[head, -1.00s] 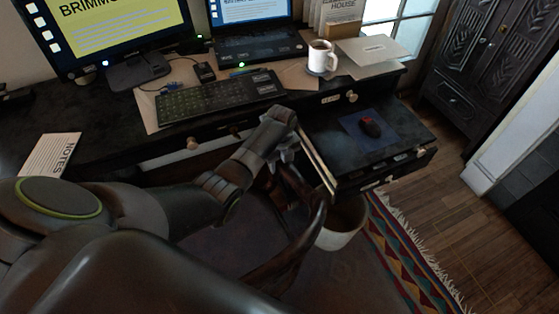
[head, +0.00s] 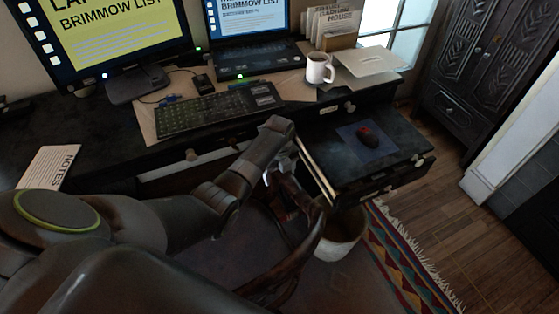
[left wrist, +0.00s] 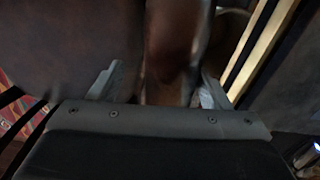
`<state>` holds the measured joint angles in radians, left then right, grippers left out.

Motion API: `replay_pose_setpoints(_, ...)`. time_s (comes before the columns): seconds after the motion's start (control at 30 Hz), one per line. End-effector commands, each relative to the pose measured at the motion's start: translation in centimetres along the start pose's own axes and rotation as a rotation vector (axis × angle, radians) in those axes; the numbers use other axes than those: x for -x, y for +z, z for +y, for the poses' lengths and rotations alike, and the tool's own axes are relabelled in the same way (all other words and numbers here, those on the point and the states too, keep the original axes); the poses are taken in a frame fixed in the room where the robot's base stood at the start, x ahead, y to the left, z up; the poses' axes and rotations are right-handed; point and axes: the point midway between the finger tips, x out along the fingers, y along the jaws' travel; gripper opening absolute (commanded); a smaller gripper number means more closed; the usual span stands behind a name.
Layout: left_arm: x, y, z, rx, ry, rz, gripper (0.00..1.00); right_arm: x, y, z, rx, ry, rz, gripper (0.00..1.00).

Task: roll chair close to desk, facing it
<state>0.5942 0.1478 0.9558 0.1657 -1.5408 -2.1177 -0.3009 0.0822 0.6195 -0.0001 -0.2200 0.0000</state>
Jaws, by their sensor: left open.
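The chair shows in the head view as a curved, dark brown wooden arm (head: 313,232) in front of the desk. My left gripper (head: 279,174) is at the upper end of the chair's arm, beside the pulled-out drawer. In the left wrist view the fingers of the left gripper (left wrist: 160,88) are apart, with a blurred brown wooden part (left wrist: 170,45) between them. I cannot tell whether they touch it. My right gripper is not in view.
A pulled-out drawer (head: 395,150) with a mouse (head: 368,137) sticks out right of my left gripper. A pale bin (head: 340,240) stands under it, close to the chair's arm. A striped rug (head: 400,255) and bare wood floor (head: 460,220) lie to the right.

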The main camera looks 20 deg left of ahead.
Motion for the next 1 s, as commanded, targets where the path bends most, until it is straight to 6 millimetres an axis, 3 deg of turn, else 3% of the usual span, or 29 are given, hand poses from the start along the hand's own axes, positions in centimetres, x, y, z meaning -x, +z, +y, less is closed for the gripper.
replay_pose_setpoints(0.17,2.7,0.1,0.0,0.000,-0.004,-0.003,0.71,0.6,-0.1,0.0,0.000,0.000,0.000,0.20)
replay_pose_setpoints(0.5,10.8,0.1,-0.1,0.000,-0.005,-0.003,0.71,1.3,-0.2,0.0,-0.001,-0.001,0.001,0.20)
replay_pose_setpoints(0.7,14.8,0.1,0.0,0.001,-0.002,-0.001,0.71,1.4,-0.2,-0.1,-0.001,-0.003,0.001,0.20)
replay_pose_setpoints(1.0,16.9,0.1,0.1,0.003,0.001,0.002,0.71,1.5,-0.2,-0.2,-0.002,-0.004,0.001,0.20)
